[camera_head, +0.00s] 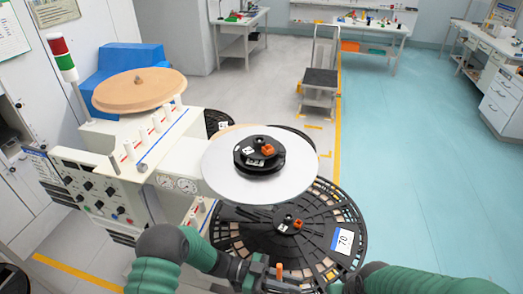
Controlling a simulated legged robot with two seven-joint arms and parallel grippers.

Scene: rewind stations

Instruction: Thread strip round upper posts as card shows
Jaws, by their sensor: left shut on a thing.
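A cream machine (125,185) stands at left. A row of several white upper posts (157,123) rises along its top, and more small posts (196,208) show lower down. A tan wound disc (139,90) lies at its back end. A printed sheet (42,166) hangs at its left side; its drawing is too small to read. I cannot make out a strip around the posts. My left gripper (280,275), at the bottom centre, is shut on a small upright orange piece (280,268), in front of the black reel. Only my right arm shows at bottom right; its gripper is not visible.
A large black slotted reel (325,240) labelled 70 lies right of the machine. A white disc (220,180) with a black hub overlaps it. Floor at right is clear.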

